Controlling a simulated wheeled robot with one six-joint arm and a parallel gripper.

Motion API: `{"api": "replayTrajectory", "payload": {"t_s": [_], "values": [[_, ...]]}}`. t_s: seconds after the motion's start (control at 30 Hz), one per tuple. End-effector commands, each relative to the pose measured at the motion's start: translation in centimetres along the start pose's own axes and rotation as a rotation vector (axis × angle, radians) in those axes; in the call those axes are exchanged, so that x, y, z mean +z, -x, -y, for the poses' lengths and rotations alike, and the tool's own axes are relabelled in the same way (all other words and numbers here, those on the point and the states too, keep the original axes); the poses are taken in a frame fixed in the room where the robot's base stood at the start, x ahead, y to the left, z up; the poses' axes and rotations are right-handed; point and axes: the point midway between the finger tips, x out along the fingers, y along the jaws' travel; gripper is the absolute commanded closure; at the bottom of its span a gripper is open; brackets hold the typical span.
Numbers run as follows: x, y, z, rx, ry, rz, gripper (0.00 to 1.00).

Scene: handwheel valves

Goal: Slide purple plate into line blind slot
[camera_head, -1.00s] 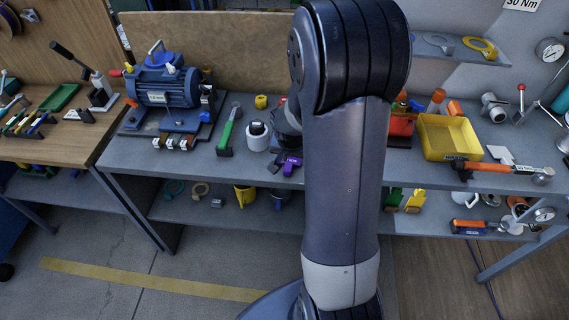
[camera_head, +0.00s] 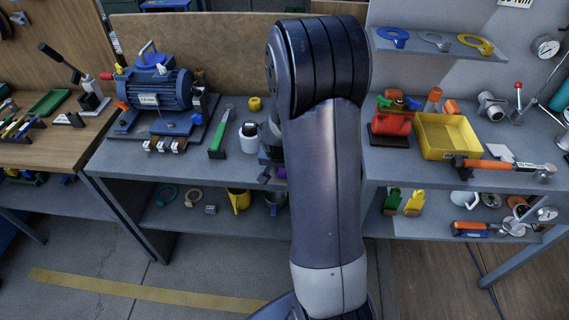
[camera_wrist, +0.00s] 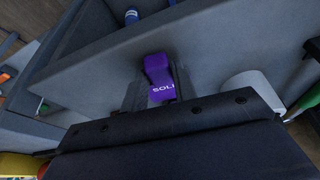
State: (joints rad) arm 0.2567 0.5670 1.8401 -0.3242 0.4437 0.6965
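The purple plate shows in the wrist view (camera_wrist: 160,77), with white letters reading "SOLI" on its wide end. My gripper (camera_wrist: 158,92) has its grey fingers on both sides of the plate and appears shut on it. In the head view, my arm hides most of the gripper; only a small purple patch of the plate (camera_head: 264,178) shows at the bench's front edge, left of my arm. I cannot pick out the line blind slot; my arm covers that part of the bench.
A blue motor (camera_head: 160,88) is further left. A red valve (camera_head: 391,124) and yellow tray (camera_head: 447,137) stand right. A lower shelf (camera_head: 195,222) holds mugs and rings.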

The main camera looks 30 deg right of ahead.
Motion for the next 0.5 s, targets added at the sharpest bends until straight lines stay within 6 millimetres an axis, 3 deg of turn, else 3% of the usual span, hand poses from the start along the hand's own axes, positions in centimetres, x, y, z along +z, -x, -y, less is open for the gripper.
{"api": "replayTrajectory", "payload": {"t_s": [0.3,0.5], "values": [[0.00,0.01,0.01,0.000,0.000,0.000,0.99],[-0.03,0.05,0.02,0.000,0.000,-0.001,1.00]]}}
